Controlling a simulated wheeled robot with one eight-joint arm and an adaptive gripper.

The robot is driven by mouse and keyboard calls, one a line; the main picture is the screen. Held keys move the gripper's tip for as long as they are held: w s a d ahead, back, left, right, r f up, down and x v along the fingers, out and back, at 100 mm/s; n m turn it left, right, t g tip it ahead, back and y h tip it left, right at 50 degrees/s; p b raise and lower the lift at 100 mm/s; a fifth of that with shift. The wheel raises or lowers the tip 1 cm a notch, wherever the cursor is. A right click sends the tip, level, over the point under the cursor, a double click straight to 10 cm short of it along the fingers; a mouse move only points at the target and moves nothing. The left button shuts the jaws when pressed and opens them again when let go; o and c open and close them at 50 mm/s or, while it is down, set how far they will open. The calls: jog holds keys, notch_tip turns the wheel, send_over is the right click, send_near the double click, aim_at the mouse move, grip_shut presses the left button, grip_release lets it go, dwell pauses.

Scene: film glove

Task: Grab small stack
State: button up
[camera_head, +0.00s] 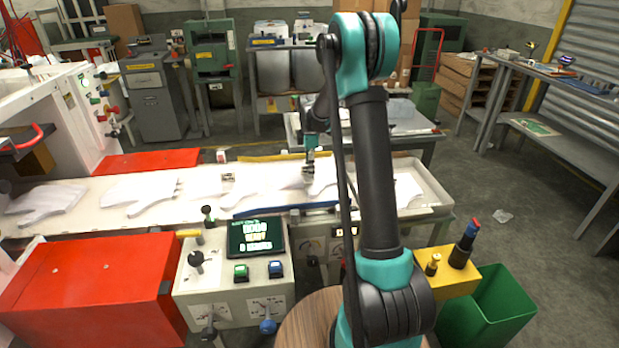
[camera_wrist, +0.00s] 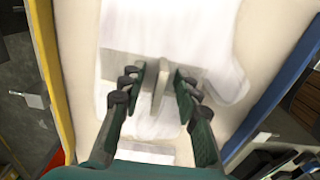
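White glove-shaped film sheets lie along the cream conveyor tray (camera_head: 90,222). In the wrist view, white film stacks (camera_wrist: 165,30) lie flat under my gripper (camera_wrist: 160,85). A small pale block with an upright thin plate (camera_wrist: 158,88) sits on the film, with the plate between my two dark green fingers. The fingers are apart, and narrow gaps seem to show on both sides of the plate. In the head view my gripper (camera_head: 309,168) is low over the right part of the tray, above a white glove stack (camera_head: 322,180). Which stack is the small one is unclear.
A yellow rail (camera_wrist: 57,75) and a blue rail (camera_wrist: 275,85) edge the tray in the wrist view. A control panel with a screen (camera_head: 257,237), red cabinets (camera_head: 90,290) and a green bin (camera_head: 490,308) stand in front. Another glove film (camera_head: 408,190) lies right of my arm.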

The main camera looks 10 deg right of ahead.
grip_shut()
dwell(0.5)
